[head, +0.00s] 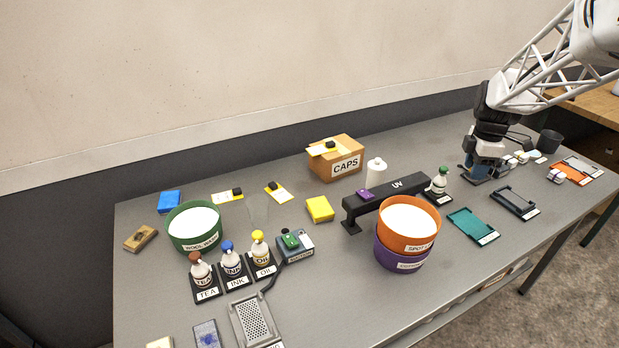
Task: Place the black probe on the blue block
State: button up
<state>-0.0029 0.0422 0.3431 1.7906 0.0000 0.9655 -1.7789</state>
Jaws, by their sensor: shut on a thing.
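The blue block (169,201) lies at the far left of the table, behind the green tub, with nothing on top. A black cable runs from the grey meter (295,246) to a small black piece (266,290) beside the grater; this may be the black probe, but it is too small to be sure. My gripper (484,172) is low over the table at the far right end, well away from both. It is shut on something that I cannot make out. Its fingertips are hard to see among the small items there.
The green tub (193,246), stacked orange (408,247) and purple tubs, and black UV bridge (365,208) stand tall. Labelled bottles (232,264) stand in front. A CAPS box (336,172) is at the back. Trays (472,226) lie right. The left back corner has some free room.

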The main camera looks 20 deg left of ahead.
jog(key=w+a+n, duration=0.3)
jog(key=a+n, duration=0.5)
jog(key=a, duration=3.8)
jog(key=n, duration=0.8)
send_over(169, 199)
jog(key=shift+f, duration=2.85)
jog(key=shift+f, duration=0.1)
jog(key=shift+f, duration=3.05)
